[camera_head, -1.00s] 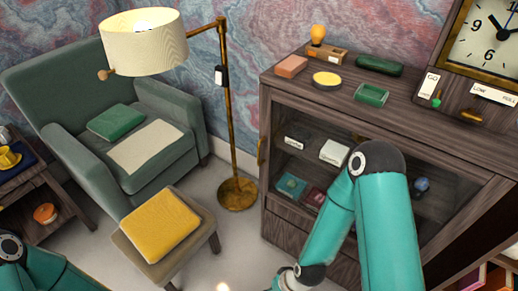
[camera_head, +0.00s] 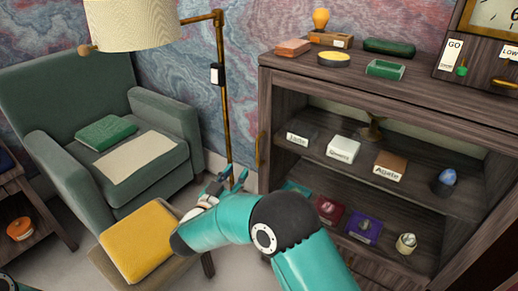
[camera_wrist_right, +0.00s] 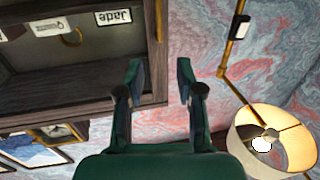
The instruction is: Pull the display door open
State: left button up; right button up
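The display cabinet (camera_head: 385,100) is dark wood, with labelled items on its inner shelves in the head view. Its display door seems closed at the front, though the glass is hard to make out. A brass upright handle (camera_head: 259,149) sits at the door's left edge; it also shows in the right wrist view (camera_wrist_right: 160,20) at the top. My right gripper (camera_head: 232,177) is low and left of the handle, apart from it. In the right wrist view its two fingers (camera_wrist_right: 160,77) are spread with nothing between them. My left gripper is out of view.
A floor lamp (camera_head: 220,90) stands just behind my right gripper. A green armchair (camera_head: 60,85) and a stool with a yellow cushion (camera_head: 140,240) are to the left.

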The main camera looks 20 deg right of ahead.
jog(key=x, duration=1.5)
jog(key=shift+w, duration=0.1)
grip_shut()
